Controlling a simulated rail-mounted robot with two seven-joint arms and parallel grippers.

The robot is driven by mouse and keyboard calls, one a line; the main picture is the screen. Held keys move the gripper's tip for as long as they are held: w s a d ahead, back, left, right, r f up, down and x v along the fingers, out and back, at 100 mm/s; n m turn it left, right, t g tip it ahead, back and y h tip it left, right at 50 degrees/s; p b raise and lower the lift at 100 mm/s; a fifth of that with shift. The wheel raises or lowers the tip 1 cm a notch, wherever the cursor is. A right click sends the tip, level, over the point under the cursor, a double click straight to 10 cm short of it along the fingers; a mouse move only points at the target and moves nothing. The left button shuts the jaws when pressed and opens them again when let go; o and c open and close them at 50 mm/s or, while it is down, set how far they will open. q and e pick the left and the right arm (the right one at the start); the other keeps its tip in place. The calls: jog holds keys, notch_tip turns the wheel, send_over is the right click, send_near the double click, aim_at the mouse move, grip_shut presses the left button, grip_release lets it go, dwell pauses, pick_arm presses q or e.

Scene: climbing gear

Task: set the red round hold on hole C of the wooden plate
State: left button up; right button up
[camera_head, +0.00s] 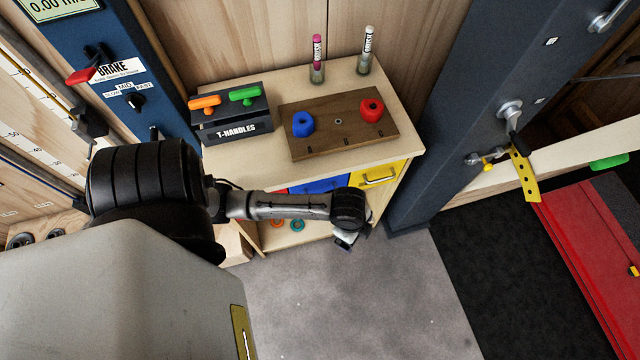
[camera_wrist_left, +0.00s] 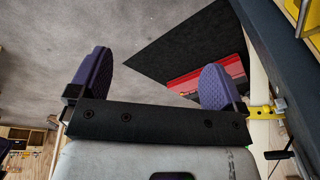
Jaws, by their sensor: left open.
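The red round hold (camera_head: 372,110) sits at the right end of the brown wooden plate (camera_head: 312,152), at the spot above the rightmost front-edge mark; the marks are too small to read. A blue hold (camera_head: 303,124) sits at the plate's left end. A bare hole (camera_head: 338,122) shows between them. My left gripper (camera_head: 345,241) is in front of the cabinet, below its top, apart from the plate and the red hold. My right gripper is not in view.
The plate lies on a light wooden cabinet (camera_head: 408,140) with red, blue and yellow (camera_head: 378,176) drawer fronts. A T-handles box (camera_head: 237,133) stands left of the plate, two brush holders (camera_head: 317,72) behind it. A dark blue post (camera_head: 455,120) rises at the right.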

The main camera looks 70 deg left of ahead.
pick_arm(q)
jog(key=s+d+r+n, duration=0.1)
jog(key=s+r+n, duration=0.1)
jog(key=s+n, duration=0.2)
jog(key=s+d+r+n+t, duration=0.1)
jog(key=s+r+n, duration=0.1)
jog(key=s+n, duration=0.2)
jog(key=shift+s+d+r+y, duration=0.25)
jog(key=shift+s+y, duration=0.15)
jog(key=shift+s, duration=0.8)
